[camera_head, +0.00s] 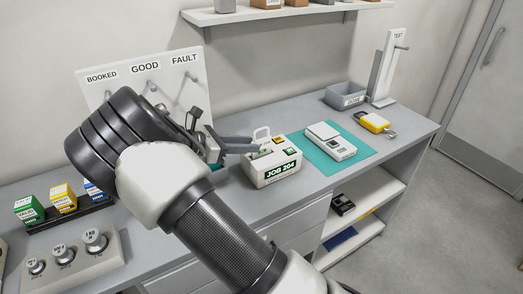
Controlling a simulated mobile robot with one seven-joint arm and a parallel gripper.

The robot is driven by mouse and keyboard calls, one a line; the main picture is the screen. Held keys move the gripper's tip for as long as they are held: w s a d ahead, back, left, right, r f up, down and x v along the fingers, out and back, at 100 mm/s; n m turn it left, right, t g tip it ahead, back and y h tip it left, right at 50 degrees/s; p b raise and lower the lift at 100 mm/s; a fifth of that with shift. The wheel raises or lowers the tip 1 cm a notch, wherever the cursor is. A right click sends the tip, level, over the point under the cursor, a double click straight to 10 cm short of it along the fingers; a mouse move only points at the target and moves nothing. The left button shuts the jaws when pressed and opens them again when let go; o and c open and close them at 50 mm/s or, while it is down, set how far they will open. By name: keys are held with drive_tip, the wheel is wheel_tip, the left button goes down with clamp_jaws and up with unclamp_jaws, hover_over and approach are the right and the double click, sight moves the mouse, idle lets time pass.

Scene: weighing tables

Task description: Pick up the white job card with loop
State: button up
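A white loop (262,132) stands up from the back of a white box (272,177) labelled JOB 204 on the bench. The loop looks like the top of the white job card, but the card's body is mostly hidden by the box and my fingers. My gripper (258,147) reaches in from the left, its grey fingers pointing right at the box's top, just below and left of the loop. The fingers lie close together in the picture. I cannot tell whether they touch the card or how wide they are apart.
A teal mat (360,158) with a white scale (331,141) lies right of the box. Beyond are a yellow tagged device (374,122), a grey bin (345,95) and a TEST stand (390,68). A hook board (146,83) stands behind my arm.

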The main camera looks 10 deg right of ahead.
drive_tip(key=shift+x, duration=0.75)
clamp_jaws()
wheel_tip(320, 180, up, 10)
